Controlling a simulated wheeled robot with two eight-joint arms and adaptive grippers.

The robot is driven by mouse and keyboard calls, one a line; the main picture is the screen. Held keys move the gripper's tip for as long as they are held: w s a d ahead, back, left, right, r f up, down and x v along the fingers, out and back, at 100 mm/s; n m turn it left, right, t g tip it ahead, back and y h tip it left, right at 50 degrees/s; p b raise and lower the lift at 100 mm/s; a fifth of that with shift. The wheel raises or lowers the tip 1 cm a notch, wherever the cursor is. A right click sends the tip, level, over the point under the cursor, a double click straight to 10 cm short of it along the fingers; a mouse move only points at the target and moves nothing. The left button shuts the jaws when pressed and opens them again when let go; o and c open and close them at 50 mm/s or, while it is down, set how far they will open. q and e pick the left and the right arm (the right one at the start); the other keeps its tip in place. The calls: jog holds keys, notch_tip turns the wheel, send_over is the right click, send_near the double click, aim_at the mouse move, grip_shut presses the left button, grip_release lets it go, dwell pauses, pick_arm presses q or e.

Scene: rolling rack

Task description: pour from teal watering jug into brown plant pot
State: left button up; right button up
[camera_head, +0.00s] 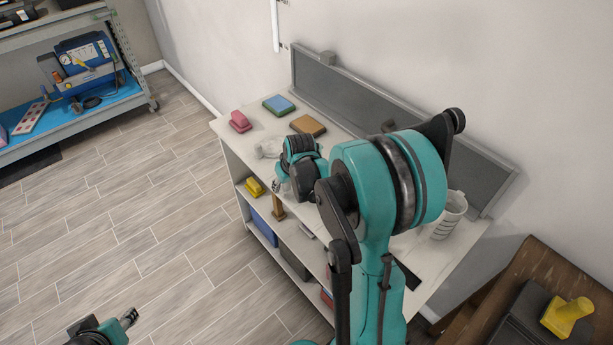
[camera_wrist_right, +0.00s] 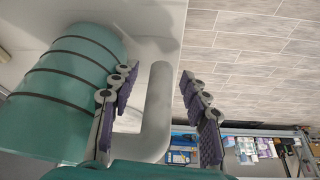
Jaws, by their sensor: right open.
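The teal watering jug (camera_wrist_right: 70,85), with dark bands round its body, fills the left of the right wrist view. Its pale grey looped handle (camera_wrist_right: 158,110) lies between the fingers of my right gripper (camera_wrist_right: 158,78). The fingers stand open, apart on either side of the handle, with a clear gap on the right. In the head view my right arm hides most of this area, and the jug cannot be made out. My left gripper (camera_head: 129,318) is low at the lower left, over the floor; its finger gap is too small to judge. I cannot make out the brown plant pot.
The white rack top (camera_head: 235,128) holds a pink block (camera_head: 240,121), a blue-green block (camera_head: 279,105), an orange-brown block (camera_head: 308,125) and a white banded container (camera_head: 451,214). A grey back panel (camera_head: 380,105) lines the wall side. A brown wooden table (camera_head: 540,262) stands right.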

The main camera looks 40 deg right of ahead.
grip_shut()
notch_tip(320, 180, up, 4)
jog(key=shift+r+p, duration=0.1)
jog(key=shift+p, duration=0.95)
jog(key=s+d+r+p, duration=0.3)
jog(key=s+r, duration=0.3)
jog(key=s, duration=0.5)
jog(key=shift+d+r+p, duration=0.35)
jog(key=shift+d+r, duration=0.05)
